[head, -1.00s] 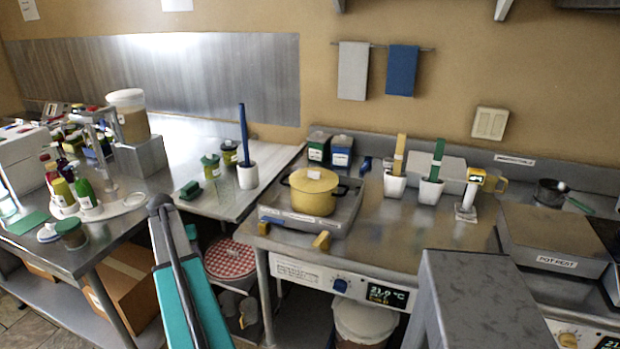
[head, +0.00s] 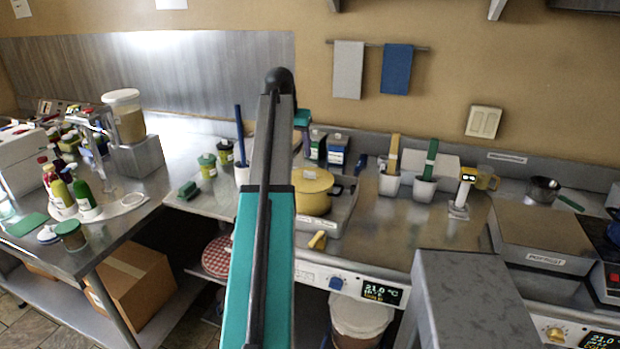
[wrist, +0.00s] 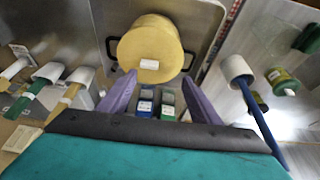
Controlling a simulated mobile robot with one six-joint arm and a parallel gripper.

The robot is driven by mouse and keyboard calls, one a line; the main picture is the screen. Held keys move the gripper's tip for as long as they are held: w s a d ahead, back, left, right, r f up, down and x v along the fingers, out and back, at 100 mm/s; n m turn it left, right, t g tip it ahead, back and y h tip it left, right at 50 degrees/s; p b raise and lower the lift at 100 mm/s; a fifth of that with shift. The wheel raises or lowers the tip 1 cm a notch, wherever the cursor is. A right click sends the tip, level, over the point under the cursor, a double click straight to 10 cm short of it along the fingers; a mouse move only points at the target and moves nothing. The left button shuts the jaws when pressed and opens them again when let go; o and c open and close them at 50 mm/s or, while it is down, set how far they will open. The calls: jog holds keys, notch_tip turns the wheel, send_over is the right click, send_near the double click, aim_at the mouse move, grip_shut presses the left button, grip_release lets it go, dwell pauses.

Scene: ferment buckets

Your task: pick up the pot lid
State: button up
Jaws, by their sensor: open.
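The yellow pot lid (head: 314,180) lies on the yellow pot (head: 316,204), its left part hidden behind my arm in the head view. In the wrist view the round lid (wrist: 150,42) is at the top centre, with a pale rectangular piece, likely its handle (wrist: 149,64), near its lower part. My gripper (wrist: 159,78) is open and empty, its two purple fingers spread. In that view the fingertips are just below the lid's edge and do not appear to touch it. The head view mostly hides the gripper behind my arm.
The pot stands in a shallow metal tray (wrist: 108,14). Two small cartons, green (head: 317,147) and blue (head: 337,149), stand behind it. White holders with green (head: 427,170) and yellow (head: 392,165) handles stand to the right. A white holder (wrist: 235,67) with a blue handle is nearby.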

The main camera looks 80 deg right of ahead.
jog(key=shift+s+d+r, duration=0.15)
jog(key=shift+s+r, duration=0.75)
jog(key=shift+s, duration=0.3)
jog(key=shift+f, duration=0.1)
jog(key=p, duration=0.2)
send_over(310, 172)
jog(key=a, duration=0.2)
jog(key=shift+w+a+f, duration=0.1)
jog(key=shift+w+f, duration=0.05)
jog(key=shift+f, duration=1.15)
jog(key=shift+w+f, duration=0.15)
jog(key=shift+f, duration=1.15)
jog(key=shift+w+a+f, duration=0.1)
jog(key=shift+w+f, duration=0.05)
jog(key=shift+f, duration=1.15)
jog(key=shift+p+x, duration=0.95)
jog(key=shift+x, duration=1.65)
jog(key=shift+s, duration=0.1)
